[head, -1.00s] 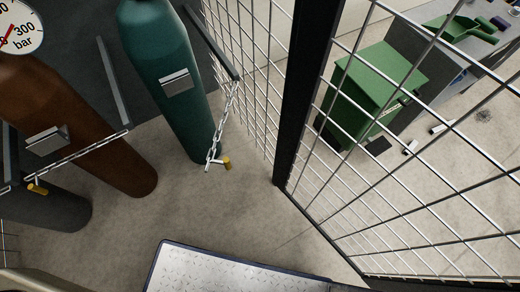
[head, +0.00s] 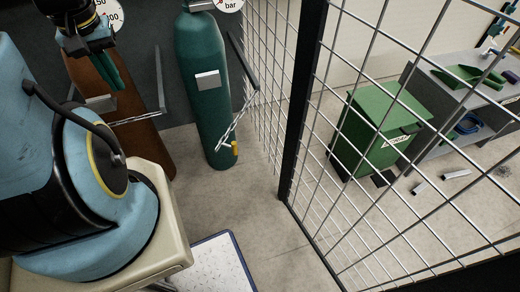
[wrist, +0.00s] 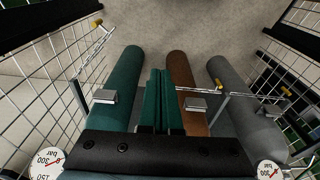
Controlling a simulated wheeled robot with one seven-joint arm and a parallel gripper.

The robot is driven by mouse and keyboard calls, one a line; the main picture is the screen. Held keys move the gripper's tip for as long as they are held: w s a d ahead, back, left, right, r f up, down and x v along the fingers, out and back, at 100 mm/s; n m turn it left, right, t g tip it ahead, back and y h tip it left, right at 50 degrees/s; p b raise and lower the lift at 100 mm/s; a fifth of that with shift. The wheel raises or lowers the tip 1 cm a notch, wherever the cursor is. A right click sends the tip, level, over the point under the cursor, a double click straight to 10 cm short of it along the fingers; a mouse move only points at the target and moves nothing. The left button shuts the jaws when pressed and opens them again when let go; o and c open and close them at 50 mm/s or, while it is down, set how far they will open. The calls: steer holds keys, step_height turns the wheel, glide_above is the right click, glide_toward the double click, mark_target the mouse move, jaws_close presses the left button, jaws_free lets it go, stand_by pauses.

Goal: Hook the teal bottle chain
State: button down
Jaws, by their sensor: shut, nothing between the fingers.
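The teal bottle (head: 203,110) stands upright against the dark back panel in the head view; it is left of centre in the wrist view (wrist: 122,85). Its chain (head: 232,130) hangs slack from the end of the dark bracket arm at its right, with a yellow-handled hook end (head: 235,148) low beside the bottle. In the wrist view the chain (wrist: 92,50) and yellow end (wrist: 97,22) show at upper left. My gripper (head: 118,86) has teal fingers, shut and empty, in front of the brown bottle; they also show in the wrist view (wrist: 160,75).
The brown bottle (head: 145,140) has a chain across its front. A grey bottle (wrist: 235,90) stands beside it in the wrist view, also with a chain. A mesh fence and black post (head: 300,100) stand right of the teal bottle. A green bin (head: 380,125) is beyond the mesh.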

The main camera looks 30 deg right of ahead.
steer(key=shift+d, duration=0.1)
steer(key=w+d+f+m+g+y+b, duration=0.1)
steer(key=w+d+f+m+b, duration=0.1)
steer(key=d+f+m+b, duration=0.45)
steer(key=w+d+f+m+b, duration=0.2)
steer(key=d+f+m, duration=0.2)
steer(key=d+f, duration=0.5)
steer(key=s+d+f+m+y+b, duration=0.1)
steer(key=d+f+m, duration=0.3)
steer(key=d, duration=0.4)
steer(key=s+d+f+m+b, duration=0.3)
steer(key=s+d+f+m, duration=0.1)
steer(key=d, duration=0.5)
step_height(320, 180, down, 2)
steer(key=shift+f+m+y+b, duration=0.1)
steer(key=shift+m+y+b, duration=0.25)
steer(key=shift+m, duration=0.4)
steer(key=shift+s, duration=0.1)
steer(key=w+a+f+p, duration=0.1)
steer(key=a+f+p, duration=0.1)
steer(key=a+f, duration=0.4)
steer(key=shift+w+f, duration=0.35)
steer(key=shift+f, duration=1.5)
